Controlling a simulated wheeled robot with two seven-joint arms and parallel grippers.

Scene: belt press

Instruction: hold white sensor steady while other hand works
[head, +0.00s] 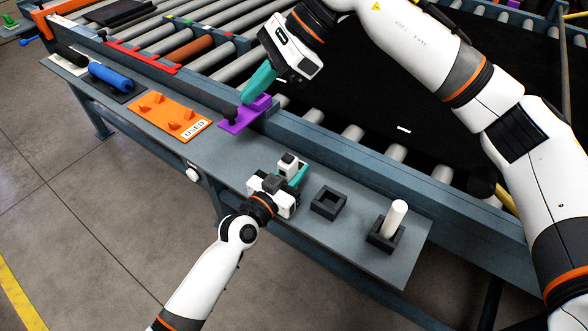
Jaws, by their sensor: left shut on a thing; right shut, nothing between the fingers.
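The white sensor (288,162), a small white block with a dark spot, is at the front part of the grey bench. My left gripper (296,175), with teal fingers, is shut on it, its arm reaching in from the lower left. The fingers partly hide the sensor, and I cannot tell if it touches the bench. My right gripper (251,90) is shut and empty, pointing down just above the purple bracket (257,112). A black knob (231,117) stands on the bracket's left side. I cannot tell whether the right fingertips touch the bracket.
An empty black square holder (341,203) and another black holder (384,247) with an upright white cylinder (396,217) stand to the right. An orange tray (150,116) marked "USED" and a blue roller (110,77) lie left. The conveyor frame (350,150) borders the bench's back.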

